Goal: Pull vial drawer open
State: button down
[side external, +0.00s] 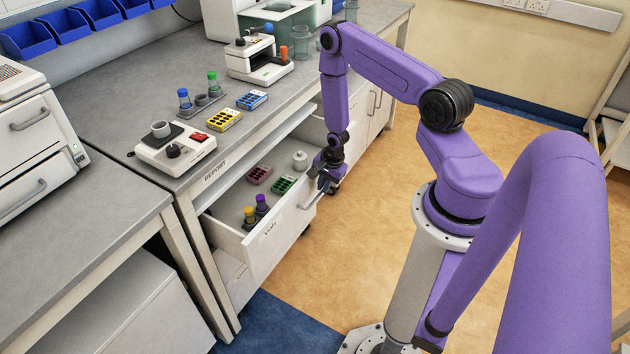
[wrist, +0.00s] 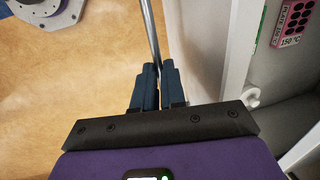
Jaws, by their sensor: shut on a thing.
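The vial drawer (side external: 277,238), with a white front and a dark label, stands pulled out from under the bench in the side view. Its metal bar handle (side external: 314,196) is on the front. My gripper (side external: 325,182) is at the handle's far end. In the wrist view the handle bar (wrist: 148,22) runs down between the blue fingers of my gripper (wrist: 156,75), which are shut on it. The drawer front (wrist: 222,50) is just right of the fingers. The exact contact is partly hidden by the fingers.
A hotplate-like device (side external: 175,148) sits on the bench above. Open floor (side external: 350,240) lies before the drawer.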

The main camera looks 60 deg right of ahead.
jog(key=s, duration=0.9)
jog(key=c, duration=1.2)
grip_release()
notch_tip(320, 180, up, 12)
jog(key=s, duration=0.2)
jog(key=shift+f, duration=0.15)
jog(key=shift+s, duration=0.1)
